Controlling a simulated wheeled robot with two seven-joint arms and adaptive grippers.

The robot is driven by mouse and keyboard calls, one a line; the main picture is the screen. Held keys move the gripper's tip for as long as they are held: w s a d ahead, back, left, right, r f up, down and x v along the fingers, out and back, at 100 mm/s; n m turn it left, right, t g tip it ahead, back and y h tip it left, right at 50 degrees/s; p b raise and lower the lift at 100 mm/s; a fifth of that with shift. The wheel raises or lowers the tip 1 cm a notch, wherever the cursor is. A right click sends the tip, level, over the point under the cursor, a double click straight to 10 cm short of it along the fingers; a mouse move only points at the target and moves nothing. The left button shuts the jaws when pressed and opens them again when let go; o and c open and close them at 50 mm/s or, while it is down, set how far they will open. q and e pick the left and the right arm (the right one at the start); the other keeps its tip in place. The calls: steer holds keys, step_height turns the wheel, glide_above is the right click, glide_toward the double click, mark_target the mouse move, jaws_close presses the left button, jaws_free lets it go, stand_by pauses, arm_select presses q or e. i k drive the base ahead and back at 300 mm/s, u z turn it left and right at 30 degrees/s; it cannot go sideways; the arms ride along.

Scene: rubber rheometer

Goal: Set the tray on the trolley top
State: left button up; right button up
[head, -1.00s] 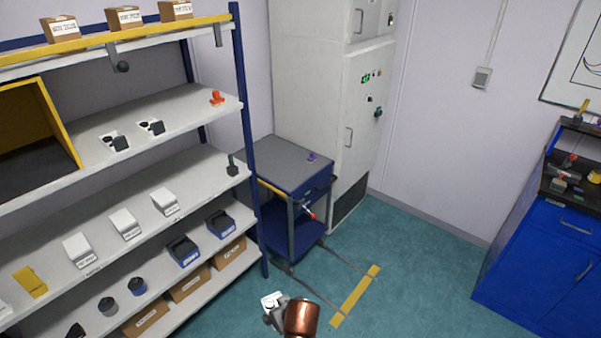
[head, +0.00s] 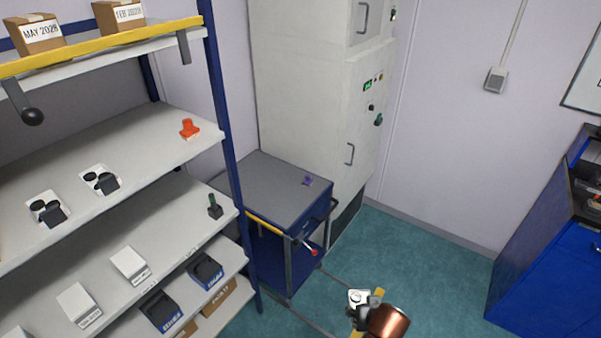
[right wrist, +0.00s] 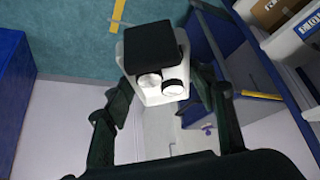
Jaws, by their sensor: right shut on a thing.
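A small white tray (right wrist: 150,95) carries a black block (right wrist: 150,45) and two round pieces, one silvery and one dark-rimmed. My right gripper (right wrist: 160,86) is shut on it, with a dark finger on each side. In the head view the tray (head: 358,297) hangs in the air at the lower middle, in front and to the right of the trolley. A small purple item (head: 308,180) lies near the top's back right edge. My left gripper is not in view.
A shelf rack with a blue post (head: 228,150) stands left of the trolley and hides its left edge. A tall pale cabinet (head: 315,100) stands behind. A red-tipped lever (head: 313,252) juts from the trolley's front. Most of the trolley top is bare. A blue cabinet (head: 545,250) stands right.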

mark_target(278, 200)
steer(key=u, duration=0.1)
steer(key=i, duration=1.25)
steer(key=u, duration=0.45)
